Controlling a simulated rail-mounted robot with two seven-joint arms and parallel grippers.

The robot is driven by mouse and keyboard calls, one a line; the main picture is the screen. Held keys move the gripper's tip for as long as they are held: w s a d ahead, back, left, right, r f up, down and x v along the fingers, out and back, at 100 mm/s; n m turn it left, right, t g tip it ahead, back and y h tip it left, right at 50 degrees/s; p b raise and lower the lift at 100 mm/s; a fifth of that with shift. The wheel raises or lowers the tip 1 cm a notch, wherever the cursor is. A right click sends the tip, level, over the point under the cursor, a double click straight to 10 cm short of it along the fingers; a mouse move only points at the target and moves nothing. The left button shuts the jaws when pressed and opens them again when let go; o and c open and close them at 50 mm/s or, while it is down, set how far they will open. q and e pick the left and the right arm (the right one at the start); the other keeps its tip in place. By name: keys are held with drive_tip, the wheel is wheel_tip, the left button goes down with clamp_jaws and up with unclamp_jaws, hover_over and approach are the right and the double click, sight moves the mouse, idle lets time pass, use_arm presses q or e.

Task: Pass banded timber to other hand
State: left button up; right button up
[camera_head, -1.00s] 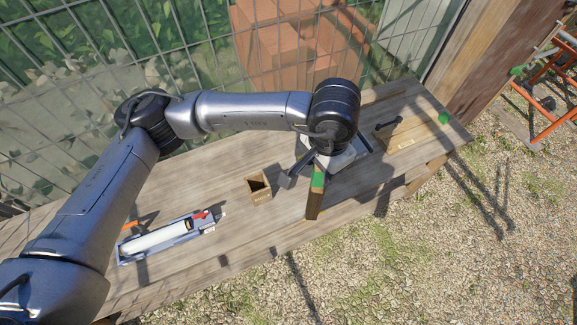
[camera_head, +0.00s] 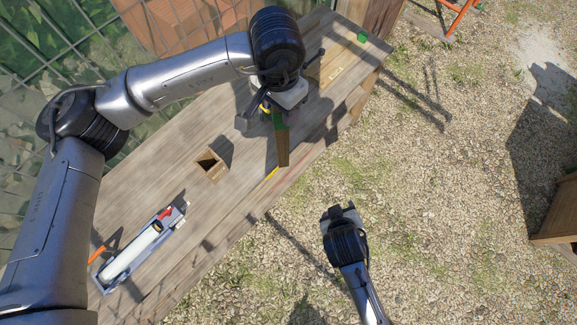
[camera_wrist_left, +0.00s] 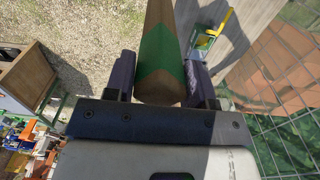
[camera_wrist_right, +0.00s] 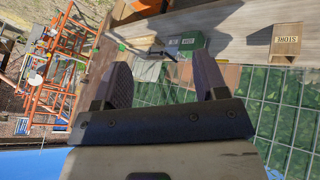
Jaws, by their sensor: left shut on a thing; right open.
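The banded timber (camera_head: 282,147) is a brown bar with a green band near its held end. In the head view it hangs out from my left gripper (camera_head: 275,106) over the front part of the workbench. In the left wrist view the timber (camera_wrist_left: 160,45) lies between the two fingers of my left gripper (camera_wrist_left: 161,82), which is shut on it near the green band. My right gripper (camera_head: 341,211) is open and empty above the gravel, in front of the bench and apart from the timber. The right wrist view shows its fingers (camera_wrist_right: 162,80) spread with nothing between them.
The wooden workbench (camera_head: 240,205) carries an open wooden box (camera_head: 211,167), a grey tray (camera_head: 120,272) with a white cylinder, and a green block (camera_head: 362,37). A wire fence (camera_head: 40,45) stands behind. The gravel (camera_head: 440,220) around my right arm is clear.

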drive_tip(key=w+a+n+t+h, duration=0.1)
drive_tip(key=w+a+n+t, duration=0.2)
drive_tip(key=n, duration=0.1)
drive_tip(key=n+t+y, duration=0.7)
drive_tip(key=n+t, duration=0.1)
drive_tip(key=n, duration=2.1)
approach(280, 158)
drive_tip(key=shift+n, duration=0.3)
drive_tip(key=x, duration=1.1)
drive_tip(key=shift+w, duration=0.2)
drive_tip(key=shift+a, duration=0.1)
drive_tip(key=c, duration=1)
use_arm(q)
drive_tip(key=o, duration=1)
drive_tip(key=shift+d, duration=0.1)
use_arm(e)
drive_tip(key=shift+c, duration=0.5)
use_arm(q)
drive_tip(key=o, duration=0.4)
drive_tip(key=shift+c, duration=0.2)
use_arm(e)
drive_tip(key=shift+c, duration=0.5)
